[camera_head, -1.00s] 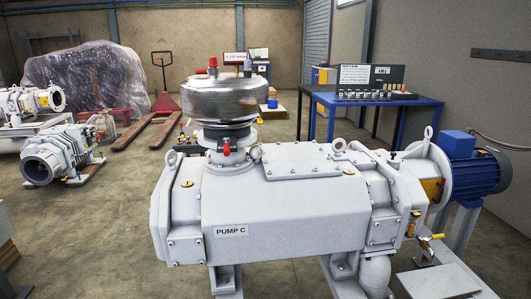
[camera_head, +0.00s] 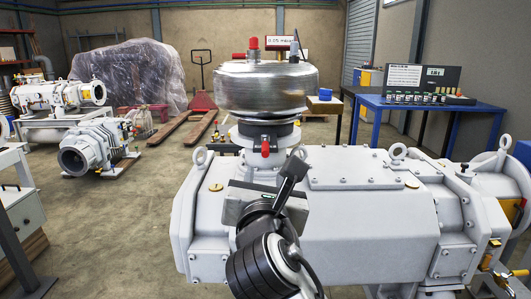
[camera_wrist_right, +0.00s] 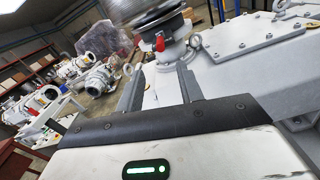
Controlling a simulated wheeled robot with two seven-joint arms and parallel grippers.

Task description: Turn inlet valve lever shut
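The inlet valve's red lever (camera_head: 265,149) hangs on the front of the dark valve ring (camera_head: 262,133), below the silver drum-shaped vessel (camera_head: 262,86) on top of the pump (camera_head: 350,210). The lever also shows in the right wrist view (camera_wrist_right: 160,43), beyond my fingers. My right gripper (camera_head: 290,172) is in front of the pump, below and slightly right of the lever in the picture. In the right wrist view its two fingers (camera_wrist_right: 158,85) are spread apart with nothing between them. They do not visibly touch the lever. My left gripper is not in view.
Other pumps (camera_head: 95,150) stand on the left floor. A red pallet jack (camera_head: 200,100) and a wrapped bulk (camera_head: 130,75) are behind. Lifting eyes (camera_head: 200,155) stick up from the pump.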

